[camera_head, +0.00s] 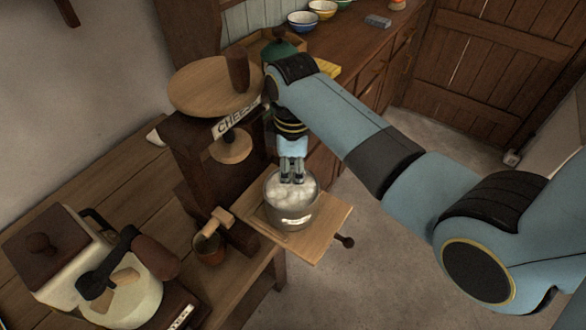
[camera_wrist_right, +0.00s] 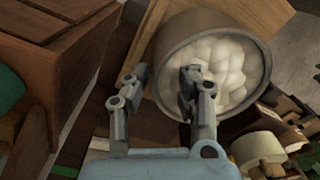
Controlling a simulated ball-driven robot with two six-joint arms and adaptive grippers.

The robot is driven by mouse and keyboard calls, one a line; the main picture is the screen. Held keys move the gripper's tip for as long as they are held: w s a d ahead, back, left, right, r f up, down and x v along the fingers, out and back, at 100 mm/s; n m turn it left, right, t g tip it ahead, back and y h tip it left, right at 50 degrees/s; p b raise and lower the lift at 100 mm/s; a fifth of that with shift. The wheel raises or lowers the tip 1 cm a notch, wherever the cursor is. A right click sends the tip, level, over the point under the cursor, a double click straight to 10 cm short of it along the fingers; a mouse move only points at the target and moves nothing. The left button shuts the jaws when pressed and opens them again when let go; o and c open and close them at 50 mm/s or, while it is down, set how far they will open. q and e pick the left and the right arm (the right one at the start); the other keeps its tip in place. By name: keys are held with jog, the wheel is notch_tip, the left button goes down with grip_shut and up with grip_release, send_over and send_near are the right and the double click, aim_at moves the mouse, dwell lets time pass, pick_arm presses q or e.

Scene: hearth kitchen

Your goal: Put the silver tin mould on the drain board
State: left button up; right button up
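The silver tin mould (camera_head: 297,214) is a round metal tub filled with white lumps, with a small pale label on its front. It appears upright on or just over the pale wooden drain board (camera_head: 325,236); its base contact is hard to see. My right gripper (camera_head: 292,180) points down at the mould's far rim. In the right wrist view the mould (camera_wrist_right: 172,62) fills the upper middle. The right gripper's fingers (camera_wrist_right: 163,80) are apart there, one over the white lumps and one outside the wall. My left gripper is in neither view.
A dark wooden press with a round plate (camera_head: 205,85) and a "CHEESE" sign (camera_head: 238,118) stands left of the mould. A cup with a wooden mallet (camera_head: 209,248) is close by the board. A jug (camera_head: 130,300) sits front left. Bowls (camera_head: 303,20) line the back counter.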

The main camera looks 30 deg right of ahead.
jog(key=shift+o, duration=0.4)
jog(key=shift+r, duration=0.15)
jog(key=shift+r, duration=0.35)
notch_tip(320, 180, up, 11)
jog(key=b, duration=0.1)
jog(key=shift+b, duration=0.3)
